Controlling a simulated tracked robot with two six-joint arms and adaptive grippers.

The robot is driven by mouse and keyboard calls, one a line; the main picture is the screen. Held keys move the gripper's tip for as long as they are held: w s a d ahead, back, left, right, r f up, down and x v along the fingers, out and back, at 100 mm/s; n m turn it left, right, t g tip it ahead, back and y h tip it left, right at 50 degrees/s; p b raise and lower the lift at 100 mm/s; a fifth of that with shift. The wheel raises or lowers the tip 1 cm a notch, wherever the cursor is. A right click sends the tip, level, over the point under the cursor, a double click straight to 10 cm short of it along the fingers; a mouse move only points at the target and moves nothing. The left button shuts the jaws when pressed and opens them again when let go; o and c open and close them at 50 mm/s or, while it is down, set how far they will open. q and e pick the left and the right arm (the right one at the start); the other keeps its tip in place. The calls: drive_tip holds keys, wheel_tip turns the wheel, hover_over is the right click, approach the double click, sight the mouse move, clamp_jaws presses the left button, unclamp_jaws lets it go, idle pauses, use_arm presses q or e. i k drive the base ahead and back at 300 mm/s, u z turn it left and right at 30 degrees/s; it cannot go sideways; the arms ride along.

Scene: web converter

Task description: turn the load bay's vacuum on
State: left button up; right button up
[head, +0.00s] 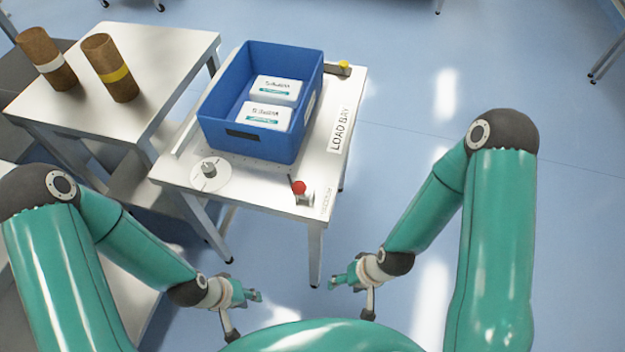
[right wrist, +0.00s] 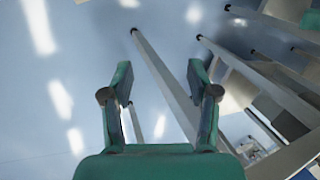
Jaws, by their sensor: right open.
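The load bay (head: 228,155) is a white table marked LOAD BAY along its right edge. A lever with a red ball (head: 299,187) stands at its front right corner, beside a small label too fine to read. A grey knob on a round white dial (head: 209,170) is at its front left corner. I cannot tell which control works the vacuum. My right gripper (head: 338,283) is open and empty, in front of and below the table; it also shows in the right wrist view (right wrist: 158,80). My left gripper (head: 255,294) is empty-looking, front left of it; its jaw gap is unclear.
A blue bin (head: 217,123) with white packs (head: 277,89) stands on the load bay. A yellow-topped part (head: 344,65) is at the back right corner. A side table (head: 150,55) at left holds two brown rolls (head: 110,68). The floor to the right is clear.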

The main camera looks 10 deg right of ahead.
sight(299, 186)
drive_tip(key=z, duration=0.95)
drive_tip(key=k, duration=0.55)
drive_tip(key=u, duration=0.05)
